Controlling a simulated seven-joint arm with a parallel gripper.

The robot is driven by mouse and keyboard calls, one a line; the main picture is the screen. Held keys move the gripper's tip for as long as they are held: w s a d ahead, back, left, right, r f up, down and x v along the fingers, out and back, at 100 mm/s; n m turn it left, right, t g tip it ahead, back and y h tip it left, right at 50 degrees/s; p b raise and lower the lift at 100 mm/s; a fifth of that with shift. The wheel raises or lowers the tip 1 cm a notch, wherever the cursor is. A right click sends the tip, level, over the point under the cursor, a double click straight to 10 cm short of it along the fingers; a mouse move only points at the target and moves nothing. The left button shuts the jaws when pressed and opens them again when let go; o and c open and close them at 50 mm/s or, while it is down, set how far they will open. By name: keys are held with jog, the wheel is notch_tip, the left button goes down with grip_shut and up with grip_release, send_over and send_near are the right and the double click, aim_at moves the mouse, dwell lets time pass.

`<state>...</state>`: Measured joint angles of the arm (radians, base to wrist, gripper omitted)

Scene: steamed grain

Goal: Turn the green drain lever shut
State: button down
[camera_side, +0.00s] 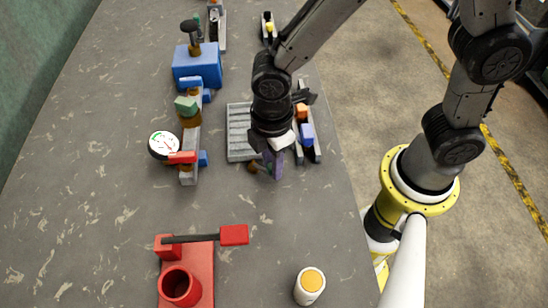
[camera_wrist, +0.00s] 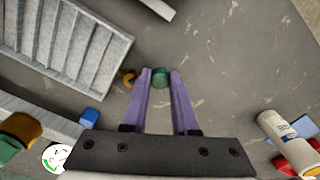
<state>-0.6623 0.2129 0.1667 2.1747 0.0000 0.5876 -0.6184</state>
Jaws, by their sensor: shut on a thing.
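The green drain lever (camera_wrist: 160,77) shows in the wrist view as a small rounded green end between the purple fingertips. My gripper (camera_wrist: 161,80) is shut on it, with one finger on each side. A small brass fitting (camera_wrist: 127,77) is just left of the green end, by the ribbed grey block. In the side view my gripper (camera_side: 272,170) points down at the near edge of that block, and the brass fitting (camera_side: 253,167) shows beside it. The fingers mostly hide the lever there, and its angle cannot be told.
The ribbed grey block (camera_side: 240,133) is beside my gripper. A pipe assembly with a white gauge (camera_side: 164,145) and red lever (camera_side: 182,157) stands to its left. A red stand (camera_side: 200,256) and an orange-topped white bottle (camera_side: 311,284) are nearer. Bare tabletop lies between them.

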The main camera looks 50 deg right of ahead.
jog(key=m, duration=0.1)
jog(key=a+m, duration=0.1)
jog(key=m, duration=0.1)
jog(key=shift+a+m, duration=0.3)
jog(key=m, duration=0.1)
jog(key=a+m, duration=0.1)
jog(key=shift+w+m, duration=0.15)
jog(key=shift+m, duration=0.25)
jog(key=shift+w+a+m, duration=0.25)
jog(key=shift+a+m, duration=0.15)
jog(key=shift+m, duration=0.7)
jog(key=shift+w+a+m, duration=0.25)
jog(key=shift+a+m, duration=0.15)
jog(key=shift+m, duration=0.7)
jog(key=shift+w+r, duration=0.1)
jog(key=c, duration=0.7)
grip_release()
notch_tip(320, 180, up, 14)
jog(key=shift+f, duration=0.15)
